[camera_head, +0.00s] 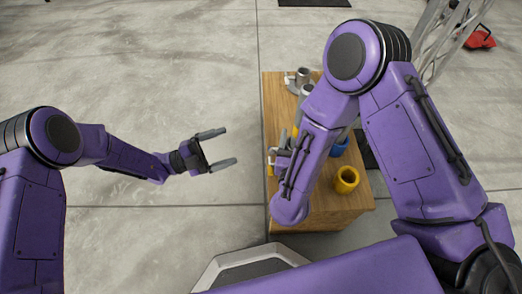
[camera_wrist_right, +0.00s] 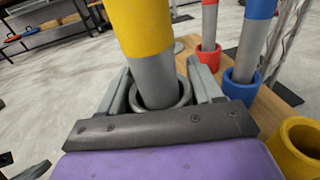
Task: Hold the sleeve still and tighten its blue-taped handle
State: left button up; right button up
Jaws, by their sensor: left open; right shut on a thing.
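My right gripper (camera_wrist_right: 160,70) is shut on a grey ring-shaped sleeve (camera_wrist_right: 178,101), one finger on each side. A grey pole with a wide yellow band (camera_wrist_right: 140,25) stands in that sleeve. A blue-taped pole (camera_wrist_right: 255,32) stands in a blue sleeve (camera_wrist_right: 240,90) at the right, apart from my right gripper; the blue sleeve shows partly in the head view (camera_head: 340,148). My left gripper (camera_head: 218,148) is open and empty over the floor, left of the table. In the head view my right forearm hides most of the right gripper and its sleeve.
A red sleeve (camera_wrist_right: 210,56) with a red-taped pole stands behind. An empty yellow cup (camera_head: 346,180) stands near the front right of the wooden table (camera_head: 325,215). The floor between my left gripper and the table is clear. A truss stand (camera_head: 437,40) is at the back right.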

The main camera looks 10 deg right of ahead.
pick_arm(q)
jog(key=n+g, duration=0.2)
jog(key=n, duration=0.2)
jog(key=n+g+y, duration=0.2)
jog(key=n, duration=1.2)
send_near(276, 150)
jog(key=d, duration=0.6)
jog(key=shift+s+d+f, duration=0.2)
jog(key=shift+s+f, duration=0.1)
jog(key=shift+f, duration=0.2)
jog(key=c, duration=1.1)
